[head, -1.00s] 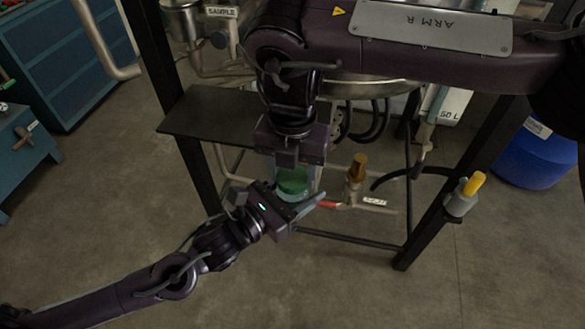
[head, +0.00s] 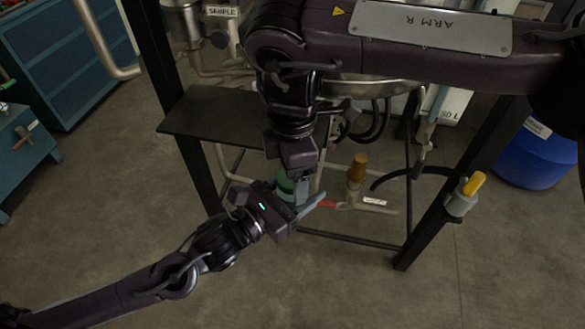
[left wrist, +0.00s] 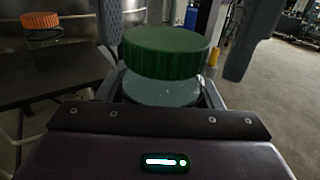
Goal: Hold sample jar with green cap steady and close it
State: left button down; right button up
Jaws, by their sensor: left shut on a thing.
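The sample jar is upright, with its green cap (head: 284,184) on top. My left gripper (head: 300,207) is shut on the jar from the side, below the cap. In the left wrist view the ribbed green cap (left wrist: 166,52) sits above the pale, see-through jar body (left wrist: 160,88). I cannot tell how far it is screwed down. My right gripper (head: 301,190) points down over the cap from above. Its two fingers (left wrist: 180,45) stand on either side of the cap, with a small gap at each side. In the head view it hides part of the cap.
A dark shelf plate (head: 215,118) lies behind and left of the jar. An orange-capped thing (left wrist: 40,20) shows on a dark surface in the wrist view. A brown-topped valve (head: 357,170) and the frame's post (head: 430,210) stand to the right. The floor in front is clear.

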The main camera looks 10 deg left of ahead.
notch_tip(320, 180, up, 12)
dwell(0.6)
dwell(0.5)
